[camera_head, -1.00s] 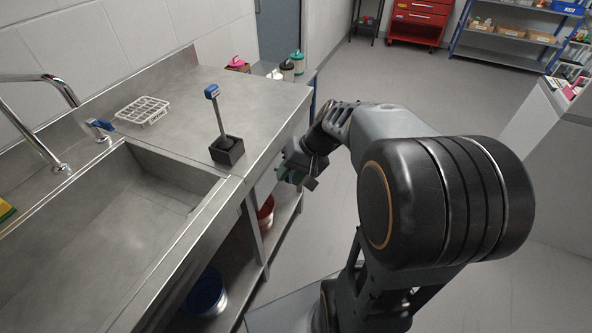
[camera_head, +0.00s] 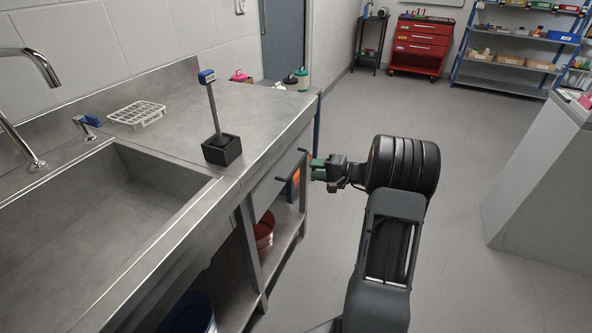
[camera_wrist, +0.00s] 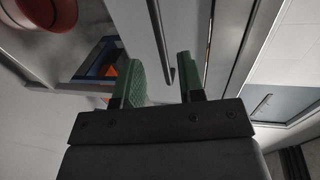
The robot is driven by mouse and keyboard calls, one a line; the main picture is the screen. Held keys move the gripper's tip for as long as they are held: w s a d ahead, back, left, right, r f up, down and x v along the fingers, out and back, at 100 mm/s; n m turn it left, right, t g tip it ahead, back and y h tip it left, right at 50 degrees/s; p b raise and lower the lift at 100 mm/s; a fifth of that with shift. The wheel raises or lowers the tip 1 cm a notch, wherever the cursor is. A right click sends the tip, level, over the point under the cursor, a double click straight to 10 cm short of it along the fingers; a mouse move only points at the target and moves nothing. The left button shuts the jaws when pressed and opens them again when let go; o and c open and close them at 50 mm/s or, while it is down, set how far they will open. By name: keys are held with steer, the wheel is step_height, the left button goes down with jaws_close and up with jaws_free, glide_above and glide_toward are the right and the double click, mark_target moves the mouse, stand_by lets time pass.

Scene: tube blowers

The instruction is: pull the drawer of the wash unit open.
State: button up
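The wash unit (camera_head: 262,108) is a steel counter with a sink at the left. Its drawer (camera_head: 267,188) is under the counter's right part and looks shut. A dark bar handle (camera_head: 291,168) stands out from the drawer front. My gripper (camera_head: 314,168) is at the handle, on its right side in the head view. In the wrist view, my gripper (camera_wrist: 157,62) is open, with green fingers apart. The handle (camera_wrist: 158,35) shows between the fingers, in front of the pale drawer front (camera_wrist: 130,22). I cannot tell whether the fingers touch it.
A plunger-like tool in a black holder (camera_head: 222,150) and a white rack (camera_head: 137,113) stand on the counter. A red bucket (camera_head: 264,230) and a blue bucket (camera_head: 190,315) are below. The floor (camera_head: 430,120) right of my arm is clear up to a white cabinet (camera_head: 545,190).

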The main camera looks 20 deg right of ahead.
mark_target(297, 166)
steer(key=x, duration=0.7)
steer(key=shift+w+a+b, duration=0.1)
steer(key=shift+a+b, duration=0.05)
steer(key=shift+b, duration=0.15)
jaws_close()
